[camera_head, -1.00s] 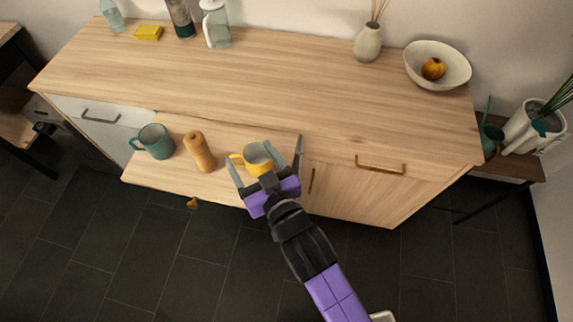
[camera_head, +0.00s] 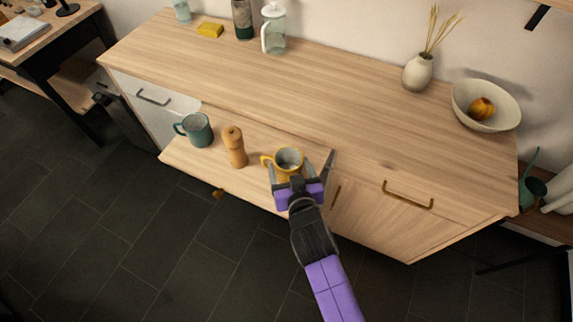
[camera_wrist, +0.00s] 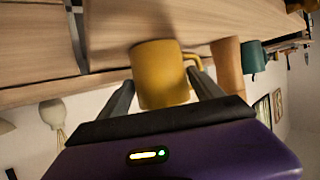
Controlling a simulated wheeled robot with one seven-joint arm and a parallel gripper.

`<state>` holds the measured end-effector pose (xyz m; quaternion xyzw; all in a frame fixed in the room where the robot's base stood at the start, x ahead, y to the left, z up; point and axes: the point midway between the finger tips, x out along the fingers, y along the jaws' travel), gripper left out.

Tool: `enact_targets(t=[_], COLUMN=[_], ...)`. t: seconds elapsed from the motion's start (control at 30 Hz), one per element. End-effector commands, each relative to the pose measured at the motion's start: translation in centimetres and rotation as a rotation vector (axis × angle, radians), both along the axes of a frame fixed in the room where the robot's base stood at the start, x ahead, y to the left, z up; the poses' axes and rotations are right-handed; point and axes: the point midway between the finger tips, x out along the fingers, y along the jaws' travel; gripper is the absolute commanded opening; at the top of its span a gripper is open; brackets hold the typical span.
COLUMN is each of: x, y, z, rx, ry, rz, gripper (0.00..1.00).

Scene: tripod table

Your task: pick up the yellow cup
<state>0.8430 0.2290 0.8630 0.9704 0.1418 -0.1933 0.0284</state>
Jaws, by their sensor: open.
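The yellow cup (camera_head: 289,158) stands upright on the lower wooden surface, which looks like a pulled-out drawer or shelf (camera_head: 207,171). Its handle points left in the head view. My gripper (camera_head: 298,172) is open at the near side of the cup. In the wrist view the yellow cup (camera_wrist: 162,75) lies between the two dark fingers of my gripper (camera_wrist: 160,95), one on each side, with the right finger close to the handle. I cannot tell whether the fingers touch it.
A wooden mill (camera_head: 235,147) stands left of the cup, and a teal mug (camera_head: 197,130) farther left. The counter top (camera_head: 300,105) rises behind. It holds a glass jar (camera_head: 273,35), a vase (camera_head: 417,72) and a bowl (camera_head: 470,118) at the back.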

Motion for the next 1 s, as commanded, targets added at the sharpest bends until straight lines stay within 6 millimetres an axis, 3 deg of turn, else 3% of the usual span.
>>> enact_targets(t=[0.2,0.47,0.77,1.0], x=[1.8,1.9,1.9,1.9], y=[0.6,0.6,0.6,0.6], z=[-0.8,-0.8,-0.8,-0.7], rx=[0.001,0.001,0.001,0.002], ry=[0.0,-0.001,-0.001,-0.003], rz=[0.0,0.0,0.0,0.0], gripper=[0.76,0.74,0.15,0.12])
